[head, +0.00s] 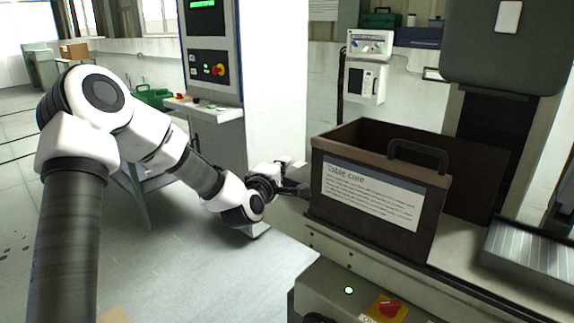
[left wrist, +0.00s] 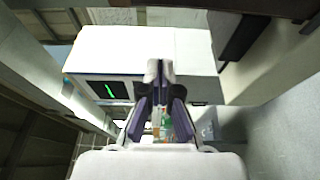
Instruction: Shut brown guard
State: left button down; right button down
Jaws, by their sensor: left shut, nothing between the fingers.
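The brown guard (head: 325,205) is a dark, box-like cover with a lighter brown rim, a printed label on its front and a black handle (head: 418,150) at the top right of that face. It stands on the machine bed in the head view. My left gripper (head: 303,190) is close to the guard's left front edge, low down; I cannot tell whether it touches. In the left wrist view the left gripper (left wrist: 160,105) is shut with nothing between its fingers. I cannot make out the guard for certain in that view. My right gripper is not in view.
A control cabinet (head: 208,60) with a screen and red knob stands behind my left arm. The grey machine head (head: 505,45) hangs at the upper right. A ribbed metal part (head: 530,255) lies right of the guard. A red switch (head: 388,307) is below it. Open floor lies left.

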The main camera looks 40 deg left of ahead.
pick_arm(q)
jog(key=w+d+p, duration=0.2)
jog(key=w, duration=0.4)
jog(key=shift+d, duration=0.15)
jog(key=shift+w, duration=0.15)
